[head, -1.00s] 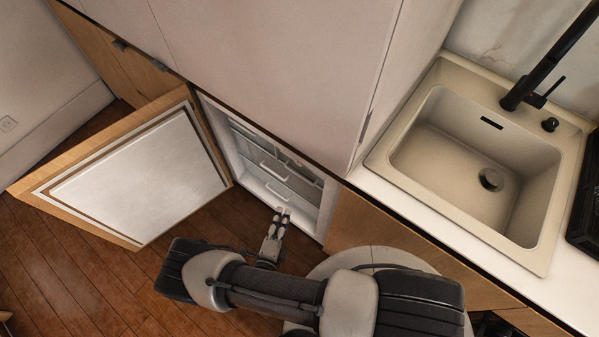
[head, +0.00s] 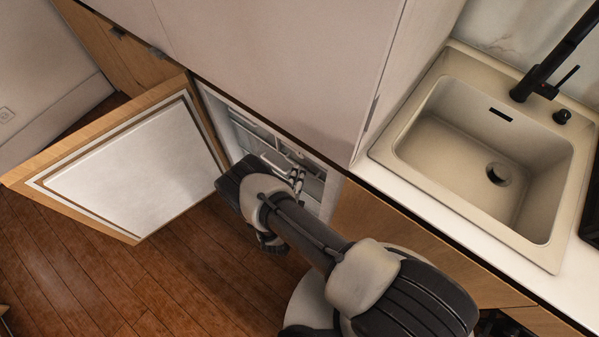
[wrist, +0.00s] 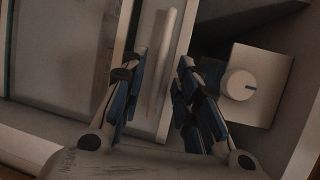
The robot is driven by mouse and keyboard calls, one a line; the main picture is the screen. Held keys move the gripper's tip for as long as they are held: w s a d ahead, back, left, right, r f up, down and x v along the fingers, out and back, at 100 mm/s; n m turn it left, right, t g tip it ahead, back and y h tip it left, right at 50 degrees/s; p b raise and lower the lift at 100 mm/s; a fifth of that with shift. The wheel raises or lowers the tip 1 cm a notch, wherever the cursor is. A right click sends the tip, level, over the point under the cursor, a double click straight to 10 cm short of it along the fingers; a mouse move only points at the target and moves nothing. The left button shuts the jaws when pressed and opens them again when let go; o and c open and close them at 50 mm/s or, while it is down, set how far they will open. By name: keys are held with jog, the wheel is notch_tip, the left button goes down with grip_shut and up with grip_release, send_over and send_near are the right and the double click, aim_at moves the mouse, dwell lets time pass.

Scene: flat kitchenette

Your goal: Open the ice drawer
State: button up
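The fridge compartment (head: 238,122) stands open low in the cabinet, with pale shelves or drawer fronts inside, partly hidden by my arm. In the wrist view a pale drawer front (wrist: 140,115) carries a long light bar handle (wrist: 165,62). Which front is the ice drawer's is not clear. My gripper (wrist: 160,65) is open, its blue-padded fingers on either side of the bar, with gaps showing beside it. It also shows in the head view (head: 298,180) at the compartment's opening. Whether the fingertips reach past the bar is hard to tell.
The wooden fridge door (head: 135,170) is swung wide open to the left. A white box with a round knob (wrist: 240,84) sits just right of my fingers. The counter with the sink (head: 480,150) is on the right. Floor (head: 60,250) is free at lower left.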

jog(key=shift+x, duration=1.1)
jog(key=shift+c, duration=0.5)
grip_shut()
